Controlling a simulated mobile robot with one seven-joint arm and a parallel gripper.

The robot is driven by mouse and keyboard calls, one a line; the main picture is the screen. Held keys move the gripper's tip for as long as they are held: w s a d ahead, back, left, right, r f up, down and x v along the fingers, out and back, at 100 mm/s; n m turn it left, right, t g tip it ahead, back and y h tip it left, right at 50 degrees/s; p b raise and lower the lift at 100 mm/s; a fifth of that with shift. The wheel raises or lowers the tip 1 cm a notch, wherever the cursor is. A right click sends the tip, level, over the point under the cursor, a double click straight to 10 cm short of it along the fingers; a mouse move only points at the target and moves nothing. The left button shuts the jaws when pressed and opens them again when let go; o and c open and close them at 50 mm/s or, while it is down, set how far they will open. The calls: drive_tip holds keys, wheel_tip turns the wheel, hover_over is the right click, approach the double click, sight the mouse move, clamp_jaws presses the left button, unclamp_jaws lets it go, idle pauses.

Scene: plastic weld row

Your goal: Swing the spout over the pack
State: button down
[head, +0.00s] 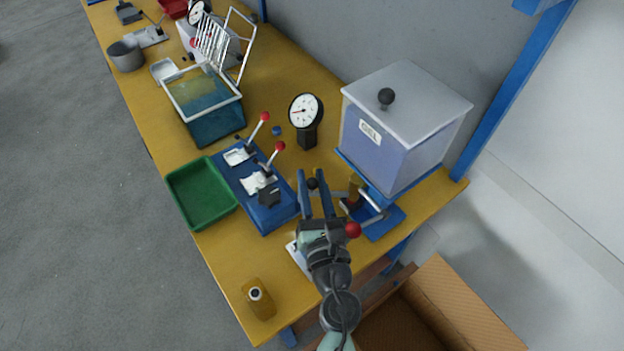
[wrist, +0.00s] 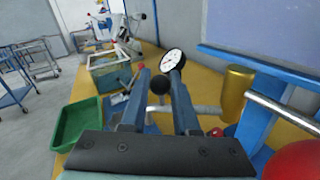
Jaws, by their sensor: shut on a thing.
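A clear tank labelled GEL (head: 395,135) with a white lid stands on a blue stand at the right end of the table. A brass-coloured fitting (wrist: 236,92) sits under it, and a grey metal spout tube (wrist: 205,111) runs left from there towards my gripper. My gripper (head: 313,182) is shut on a black ball knob (wrist: 160,84), which shows between its fingertips. My gripper hides part of the spout. A pale flat piece (head: 298,256) lies partly under my gripper; I cannot tell whether it is the pack.
A red ball (head: 353,230) on a metal lever is close right of my gripper. A blue clamp block (head: 268,208) with red-knobbed levers stands left, beside a green tray (head: 200,192). A dial gauge (head: 305,112) stands behind. A yellow bottle (head: 259,300) stands at the front; an open carton (head: 450,300) is below right.

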drive_tip(key=c, duration=0.7)
unclamp_jaws()
drive_tip(key=shift+s+d+b, duration=0.35)
drive_tip(key=shift+s+b, duration=0.25)
drive_tip(key=shift+s, duration=1.55)
drive_tip(key=shift+s+d+b, duration=0.35)
drive_tip(key=shift+s+b, duration=0.3)
drive_tip(key=shift+s, duration=1.45)
drive_tip(key=shift+s+d+b, duration=0.35)
drive_tip(key=shift+s+b, duration=0.25)
drive_tip(key=shift+s, duration=1.55)
